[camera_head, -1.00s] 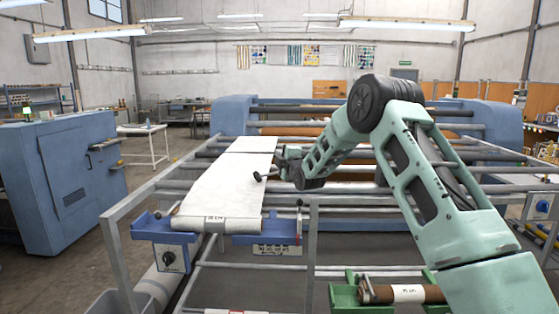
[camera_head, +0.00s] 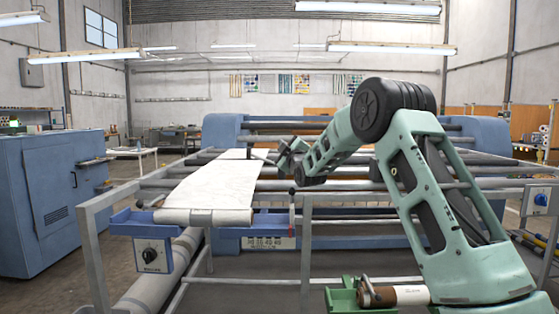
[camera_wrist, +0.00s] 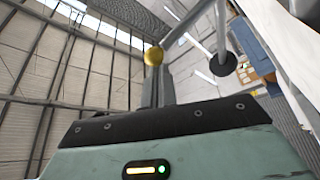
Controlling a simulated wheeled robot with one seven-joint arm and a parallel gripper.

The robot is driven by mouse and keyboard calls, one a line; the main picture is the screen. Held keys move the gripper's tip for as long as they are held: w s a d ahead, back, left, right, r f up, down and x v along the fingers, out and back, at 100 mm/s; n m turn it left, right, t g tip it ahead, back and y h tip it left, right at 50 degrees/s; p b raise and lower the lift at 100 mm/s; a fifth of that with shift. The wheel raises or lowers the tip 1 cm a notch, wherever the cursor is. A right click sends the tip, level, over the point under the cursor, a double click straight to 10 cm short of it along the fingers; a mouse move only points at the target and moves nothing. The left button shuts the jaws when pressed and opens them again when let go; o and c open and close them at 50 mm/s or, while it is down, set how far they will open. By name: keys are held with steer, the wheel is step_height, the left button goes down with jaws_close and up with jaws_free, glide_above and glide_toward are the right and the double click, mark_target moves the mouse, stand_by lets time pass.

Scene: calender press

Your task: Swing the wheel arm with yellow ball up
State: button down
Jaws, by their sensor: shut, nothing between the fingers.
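In the wrist view, the yellow ball (camera_wrist: 153,57) sits at the end of a grey wheel arm (camera_wrist: 185,29) that runs toward the upper right. It appears right at the tip of my gripper (camera_wrist: 158,80); I cannot tell whether they touch. My gripper's grey fingers are shut and empty. A black ball (camera_wrist: 222,64) on a second wheel arm is to the right. In the head view, my gripper (camera_head: 284,161) is partly hidden by my own arm, beside the white cloth. The yellow ball cannot be made out there, and a small dark bar end (camera_head: 250,154) shows left of my gripper.
White cloth (camera_head: 212,190) runs over the calender press's rails to a roll at the front. A blue press housing (camera_head: 222,130) stands behind. A green holder (camera_head: 342,296) with a brown roller is low at the front. A blue cabinet (camera_head: 60,190) stands left, with open floor between.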

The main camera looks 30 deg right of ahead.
steer(key=shift+s+d+m+h+b, duration=0.25)
steer(key=shift+m+h+b, duration=0.2)
steer(key=shift+b, duration=0.2)
